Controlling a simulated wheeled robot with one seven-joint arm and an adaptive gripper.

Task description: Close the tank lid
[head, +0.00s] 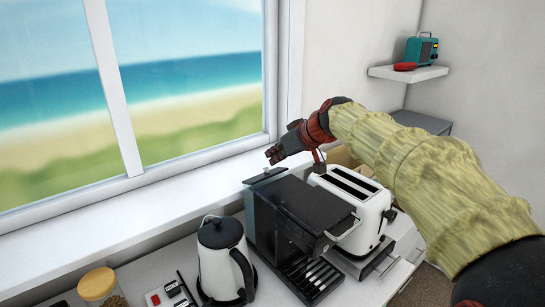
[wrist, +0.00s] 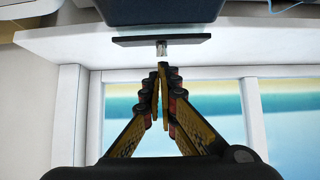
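The black coffee machine (head: 292,208) stands on the counter below the window. At its back left, by the sill, is a dark flat tank lid (head: 265,176) with a small metal knob. In the wrist view the lid (wrist: 135,41) shows as a thin, wide plate, with its knob toward my fingers. I cannot tell its exact angle or how it meets the tank. My gripper (head: 273,156) is just above the lid in the head view. In the wrist view my gripper (wrist: 161,70) has its fingertips together just short of the knob, with nothing visible between them.
A white toaster (head: 372,218) stands close on the machine's right, under my arm. A black and white kettle (head: 220,262) is at its front left. A jar (head: 97,284) is farther left. The window sill (head: 140,205) runs behind and is mostly clear.

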